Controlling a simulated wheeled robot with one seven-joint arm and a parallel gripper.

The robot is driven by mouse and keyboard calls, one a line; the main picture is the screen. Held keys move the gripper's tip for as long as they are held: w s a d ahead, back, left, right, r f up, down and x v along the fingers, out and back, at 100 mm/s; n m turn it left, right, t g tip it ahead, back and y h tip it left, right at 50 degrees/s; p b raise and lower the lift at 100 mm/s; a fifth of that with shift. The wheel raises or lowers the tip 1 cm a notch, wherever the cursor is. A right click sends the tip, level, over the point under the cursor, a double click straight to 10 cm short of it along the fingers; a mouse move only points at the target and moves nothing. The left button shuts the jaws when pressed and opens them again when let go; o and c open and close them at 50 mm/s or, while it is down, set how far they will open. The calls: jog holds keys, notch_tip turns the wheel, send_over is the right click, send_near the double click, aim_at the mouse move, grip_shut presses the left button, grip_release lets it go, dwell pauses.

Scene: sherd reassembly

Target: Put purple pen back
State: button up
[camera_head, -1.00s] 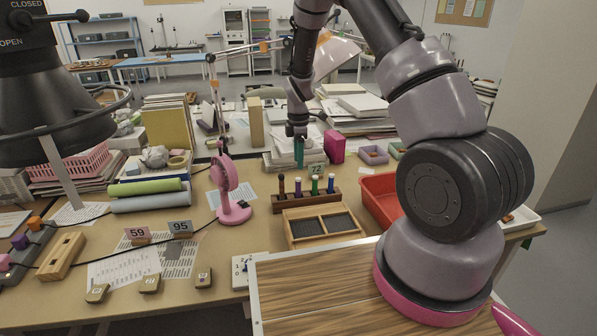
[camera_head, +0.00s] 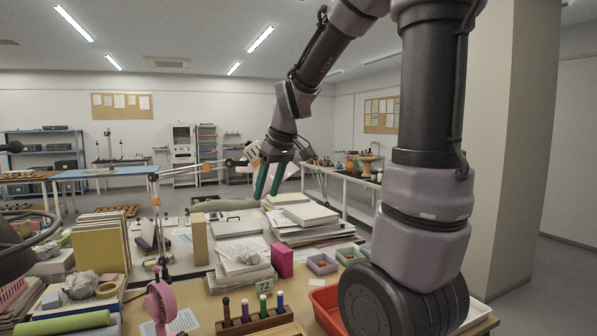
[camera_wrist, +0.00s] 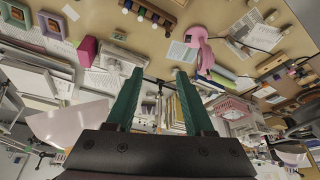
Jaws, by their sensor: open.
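My gripper (camera_head: 267,194) is raised high above the back of the desk, with its two teal fingers pointing down. The fingers also show in the wrist view (camera_wrist: 157,72), apart with nothing between them. A wooden pen rack (camera_head: 252,327) stands at the near edge of the head view, its lower part cut off. Several upright pens stand in it: a brown one (camera_head: 226,308), a purple-blue one (camera_head: 245,307), a green one (camera_head: 263,303) and a blue-violet one (camera_head: 280,300). I cannot tell surely which is the purple pen. The rack shows at the wrist view's top edge (camera_wrist: 165,14).
A tag marked 72 (camera_head: 264,287) stands behind the rack. A thin lamp arm (camera_head: 157,215) rises at the left.

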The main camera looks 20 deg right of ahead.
jog(key=s+r+m+t, duration=0.1)
jog(key=s+r+m, duration=0.2)
jog(key=s, duration=0.5)
jog(key=s+d+r+m+t, duration=0.1)
jog(key=s+r+m+t, duration=0.1)
jog(key=s+m, duration=0.4)
jog(key=shift+s+d+r, duration=0.3)
jog(key=shift+s+r, duration=0.5)
jog(key=shift+s, duration=0.25)
jog(key=shift+a, duration=0.15)
